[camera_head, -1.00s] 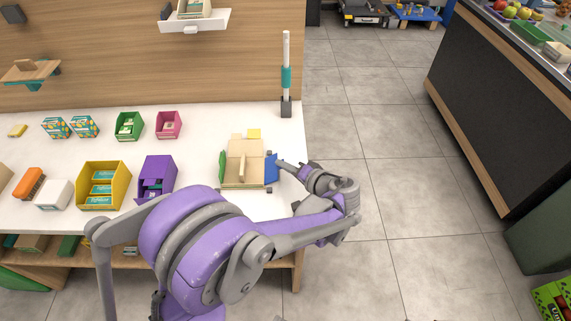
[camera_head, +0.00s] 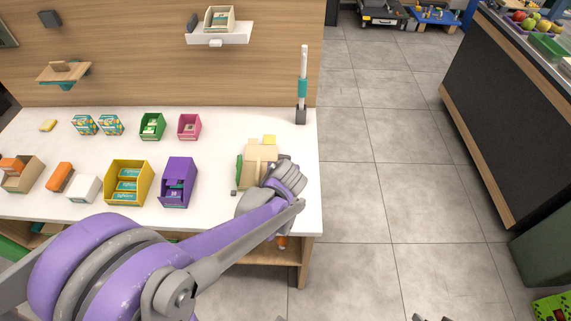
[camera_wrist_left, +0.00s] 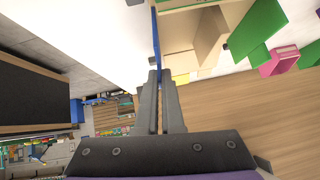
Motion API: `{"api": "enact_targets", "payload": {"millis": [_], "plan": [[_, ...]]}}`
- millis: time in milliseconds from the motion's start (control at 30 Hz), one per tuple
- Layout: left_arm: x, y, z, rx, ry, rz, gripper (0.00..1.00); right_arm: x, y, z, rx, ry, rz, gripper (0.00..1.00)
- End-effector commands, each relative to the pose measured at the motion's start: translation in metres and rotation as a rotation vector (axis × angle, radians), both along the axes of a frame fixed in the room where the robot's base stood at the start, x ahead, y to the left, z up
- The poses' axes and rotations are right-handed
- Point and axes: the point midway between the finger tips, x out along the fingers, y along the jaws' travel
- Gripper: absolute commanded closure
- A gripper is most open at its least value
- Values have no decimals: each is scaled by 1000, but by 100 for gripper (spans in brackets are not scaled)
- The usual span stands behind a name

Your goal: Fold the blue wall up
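The cardboard-coloured box (camera_head: 258,152) lies on the white counter, mostly behind my arm in the head view. Its green wall (camera_head: 239,170) is on the left; it also shows in the left wrist view (camera_wrist_left: 258,32). The blue wall (camera_wrist_left: 156,36) shows there as a thin strip, nearly edge-on, along the box's side; my arm hides it in the head view. My left gripper (camera_wrist_left: 160,74) has its fingers together, tips at the end of the blue strip. I cannot tell whether they touch it.
A purple bin (camera_head: 178,184), a yellow bin (camera_head: 128,184), a green bin (camera_head: 152,127) and a pink bin (camera_head: 189,127) stand left of the box. A white and teal post (camera_head: 303,86) stands behind it. The counter's right edge is close by.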

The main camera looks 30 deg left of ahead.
Motion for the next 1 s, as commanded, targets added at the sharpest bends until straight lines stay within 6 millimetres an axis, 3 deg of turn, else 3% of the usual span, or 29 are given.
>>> {"api": "enact_targets", "payload": {"millis": [300,833,900,1000], "plan": [[-5,8,0,-99,-60,1,100,0,0,2,0,-1,0,50],[-5,8,0,-119,-69,-1,100,0,0,2,0,-1,0,50],[-5,8,0,-119,-69,-1,85,0,0,2,0,-1,0,50],[-5,8,0,-118,-69,-1,82,0,0,2,0,-1,0,50]]}}
